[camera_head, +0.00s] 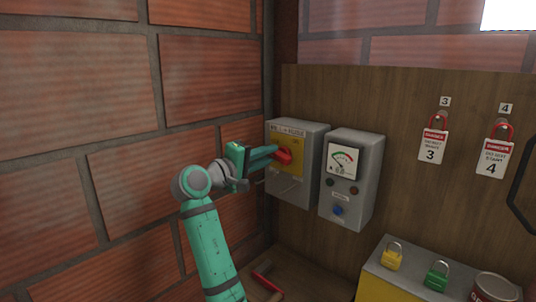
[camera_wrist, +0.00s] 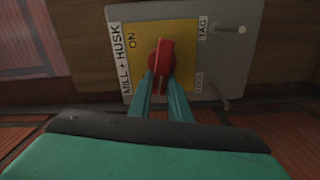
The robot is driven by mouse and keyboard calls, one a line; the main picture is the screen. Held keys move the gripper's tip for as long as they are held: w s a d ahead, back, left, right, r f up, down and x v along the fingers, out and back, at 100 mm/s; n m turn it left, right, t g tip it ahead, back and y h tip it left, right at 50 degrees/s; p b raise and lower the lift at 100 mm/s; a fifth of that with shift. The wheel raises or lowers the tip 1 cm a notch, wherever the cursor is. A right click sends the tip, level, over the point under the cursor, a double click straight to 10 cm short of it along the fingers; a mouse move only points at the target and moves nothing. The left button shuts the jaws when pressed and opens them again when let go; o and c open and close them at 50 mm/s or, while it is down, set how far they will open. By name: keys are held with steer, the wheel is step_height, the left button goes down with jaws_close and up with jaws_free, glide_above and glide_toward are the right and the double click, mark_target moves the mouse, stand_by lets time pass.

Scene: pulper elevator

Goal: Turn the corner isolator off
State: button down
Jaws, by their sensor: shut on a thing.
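The corner isolator (camera_head: 312,140) is a grey box on the wooden board beside the brick corner, labelled MILL + HUSK. It has a yellow plate (camera_wrist: 186,38) marked ON and a red rotary handle (camera_wrist: 161,58), which also shows in the head view (camera_head: 284,156). In the wrist view the handle's long axis points up and down, its upper end beside the word ON. My gripper (camera_head: 274,153) reaches in from the left. Its two teal fingers (camera_wrist: 161,82) are shut on the lower part of the red handle, one on each side. The fingertips partly hide the handle.
A grey meter box (camera_head: 352,180) with a dial and a blue button is close on the isolator's right. Red padlocks with danger tags 3 (camera_head: 432,146) and 4 (camera_head: 493,158) hang further right. A yellow padlock (camera_head: 392,257) and a green padlock (camera_head: 437,276) sit on a box below.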

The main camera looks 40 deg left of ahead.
steer(key=shift+a+f+n, duration=0.1)
steer(key=shift+f+n, duration=0.2)
steer(key=shift+n, duration=0.8)
steer(key=c, duration=1.6)
jaws_free()
steer(key=shift+c, duration=0.2)
steer(key=shift+s, duration=0.15)
steer(key=s, duration=1)
steer(key=shift+s+a, duration=0.3)
steer(key=shift+a, duration=0.1)
steer(key=shift+f, duration=0.1)
